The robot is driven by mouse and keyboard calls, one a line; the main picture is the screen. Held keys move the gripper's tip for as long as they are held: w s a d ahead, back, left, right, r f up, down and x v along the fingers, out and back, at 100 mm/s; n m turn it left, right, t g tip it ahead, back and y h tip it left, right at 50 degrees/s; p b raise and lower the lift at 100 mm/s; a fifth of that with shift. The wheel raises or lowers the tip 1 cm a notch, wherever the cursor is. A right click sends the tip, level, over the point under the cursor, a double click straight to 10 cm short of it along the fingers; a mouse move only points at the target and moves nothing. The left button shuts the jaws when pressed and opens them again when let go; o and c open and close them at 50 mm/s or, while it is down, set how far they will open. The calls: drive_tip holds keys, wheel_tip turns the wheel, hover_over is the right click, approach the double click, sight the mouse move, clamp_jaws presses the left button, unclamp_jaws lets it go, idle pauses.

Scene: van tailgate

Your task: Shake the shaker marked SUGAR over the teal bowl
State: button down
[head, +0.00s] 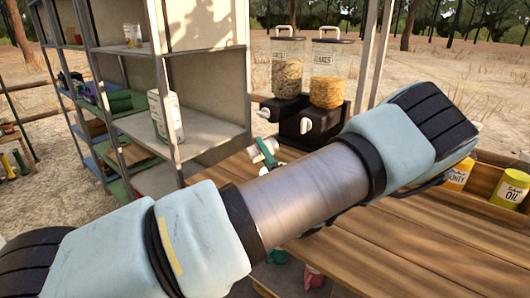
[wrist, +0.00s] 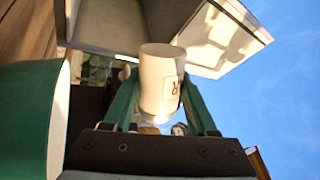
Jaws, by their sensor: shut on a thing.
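My gripper (wrist: 160,98) has green fingers and is shut on a white shaker (wrist: 161,72). Its label shows only a letter R in the wrist view; the rest of the word is turned away. In the head view the shaker (head: 268,146) is small and looks tilted, beyond my arm and near the table's far edge. A large green, pale-lined curved thing at the left of the wrist view, probably the teal bowl (wrist: 28,120), is close beside the gripper. My arm hides the bowl in the head view.
Two cereal dispensers (head: 326,75) stand at the back of the wooden table (head: 420,245). A metal shelf (head: 150,125) with a white bottle (head: 167,118) stands at the left. Yellow tins (head: 509,189) sit in a wooden rack at the right. The front right tabletop looks clear.

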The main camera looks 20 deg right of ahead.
sight(255, 146)
drive_tip(key=n+y, duration=0.1)
drive_tip(key=n, duration=0.1)
drive_tip(key=a+n+g+y, duration=0.1)
drive_tip(key=n, duration=0.2)
drive_tip(key=shift+a+r+n+y, duration=0.15)
drive_tip(key=shift+r+n+y, duration=0.15)
drive_tip(key=shift+r+y, duration=0.1)
drive_tip(key=shift+a+r+n+g+y+b, duration=0.15)
drive_tip(key=shift+n+g+y+b, duration=0.15)
drive_tip(key=shift+n, duration=0.25)
drive_tip(key=shift+r+n+g+y+b, duration=0.2)
drive_tip(key=shift+n+g, duration=0.1)
drive_tip(key=shift+n, duration=0.25)
drive_tip(key=n, duration=0.2)
drive_tip(key=r+n+g, duration=0.1)
drive_tip(key=r+n+g+y, duration=0.1)
drive_tip(key=n, duration=0.1)
drive_tip(key=shift+a+n, duration=0.3)
drive_tip(key=shift+a, duration=0.05)
drive_tip(key=n, duration=0.1)
drive_tip(key=r+n+g, duration=0.1)
drive_tip(key=n, duration=0.1)
drive_tip(key=n+g, duration=0.1)
drive_tip(key=shift+a+r, duration=0.3)
